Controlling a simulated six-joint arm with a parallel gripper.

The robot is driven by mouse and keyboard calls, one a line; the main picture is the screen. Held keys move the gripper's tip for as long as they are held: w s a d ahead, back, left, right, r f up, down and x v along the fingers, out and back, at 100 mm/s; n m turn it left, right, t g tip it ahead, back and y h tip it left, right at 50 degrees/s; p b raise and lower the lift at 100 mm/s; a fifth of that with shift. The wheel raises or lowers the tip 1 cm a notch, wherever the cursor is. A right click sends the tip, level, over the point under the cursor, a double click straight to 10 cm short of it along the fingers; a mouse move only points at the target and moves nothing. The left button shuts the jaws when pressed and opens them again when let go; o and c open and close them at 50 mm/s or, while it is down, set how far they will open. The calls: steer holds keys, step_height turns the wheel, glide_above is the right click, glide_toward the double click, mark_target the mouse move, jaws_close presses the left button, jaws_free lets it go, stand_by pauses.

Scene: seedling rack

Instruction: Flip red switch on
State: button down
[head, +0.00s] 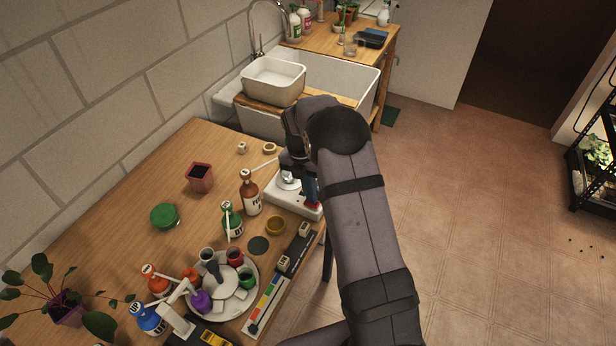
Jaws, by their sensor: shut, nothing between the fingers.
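A white device (276,196) with a round silver plate (287,181) stands near the right edge of the wooden table. A small red part (312,206) shows at its right front corner. It looks like the red switch, but I cannot tell which way it is set. My gripper (309,198) points down over the right side of the device, right by the red part, and is shut and empty. I cannot tell whether it touches the red part. My arm covers the device's right side and part of the gripper.
A brown bottle (250,196) and a green-labelled bottle (232,222) stand left of the device. A round tray (251,297) of small coloured pots is nearer. A sink (345,77) lies behind. The table's middle left is mostly clear.

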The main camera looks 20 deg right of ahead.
mark_target(305, 200)
steer(key=r+p, duration=0.3)
steer(key=r, duration=0.1)
steer(key=shift+w+a, duration=0.25)
steer(key=shift+w+r+b, duration=0.15)
steer(key=shift+r+b, duration=0.15)
steer(key=shift+b, duration=0.05)
step_height(305, 200, up, 9)
steer(key=a+b, duration=0.1)
steer(key=b, duration=0.1)
steer(key=shift+w+b, duration=0.35)
steer(key=shift+w, duration=0.05)
steer(key=shift+s+f+b, duration=0.1)
steer(key=shift+f+b, duration=0.1)
steer(key=shift+b, duration=0.6)
steer(key=shift+s+d+r+b, duration=0.3)
steer(key=shift+d+b, duration=0.05)
steer(key=shift+b, duration=0.85)
steer(key=shift+f, duration=0.1)
